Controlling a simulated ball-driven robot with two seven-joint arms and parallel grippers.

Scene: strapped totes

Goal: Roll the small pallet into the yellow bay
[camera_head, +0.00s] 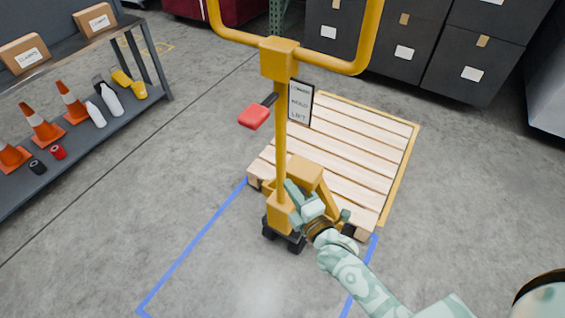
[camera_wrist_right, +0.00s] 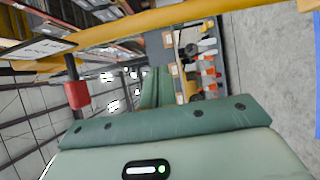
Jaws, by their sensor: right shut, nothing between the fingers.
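The small wooden pallet (camera_head: 345,160) lies flat beyond a yellow pallet jack (camera_head: 282,150) with an upright post and looped handle. Yellow floor lines of the bay (camera_head: 413,160) run close along the pallet's right and far edges; its left side is hard to make out. The jack has a red lever (camera_head: 254,116), also seen in the right wrist view (camera_wrist_right: 77,95), and a sign (camera_head: 300,103). My right gripper (camera_head: 298,192) is shut and empty beside the lower post; contact cannot be told. It also shows in the right wrist view (camera_wrist_right: 156,85). My left gripper is out of view.
Blue floor lines (camera_head: 195,245) mark an area at the jack's near side. A shelf (camera_head: 125,120) with cones, bottles and boxes stands at left. Dark stacked totes (camera_head: 400,50) stand at the back. Grey floor is clear to the right of the pallet.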

